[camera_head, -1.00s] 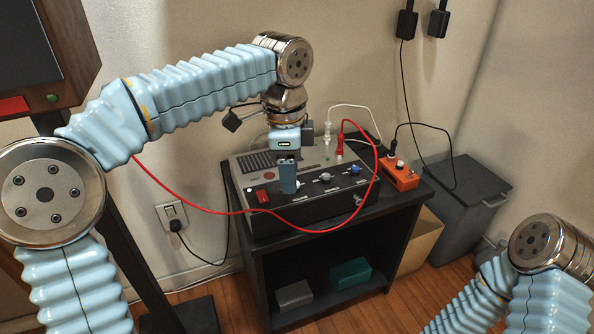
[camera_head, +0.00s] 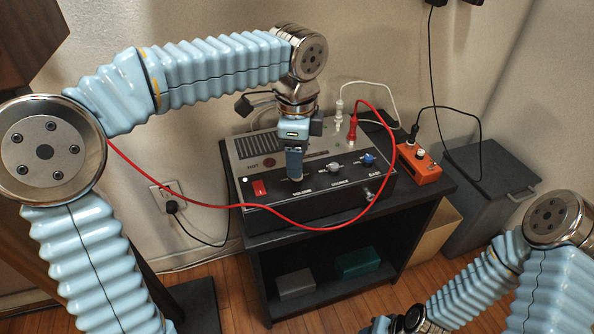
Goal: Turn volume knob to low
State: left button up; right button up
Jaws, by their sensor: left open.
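A grey and black audio box (camera_head: 258,215) stands on a black stand. Its front panel carries the labels volume, source and bass. My left gripper (camera_head: 295,177) points down, with its blue finger just above the panel by the volume label. The left gripper is open. A silver source knob (camera_head: 335,168) and a blue bass knob (camera_head: 369,159) show to its right. My right arm is at the lower right; its fingers are not in view.
A red cable loops in front of the box to a red plug (camera_head: 352,130). A red switch (camera_head: 260,188) is left of the gripper. An orange box (camera_head: 420,168) sits on the right of the black stand (camera_head: 440,185). A grey bin (camera_head: 490,185) stands beyond.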

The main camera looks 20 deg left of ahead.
pick_arm(q)
jog(key=shift+f, duration=2)
grip_shut()
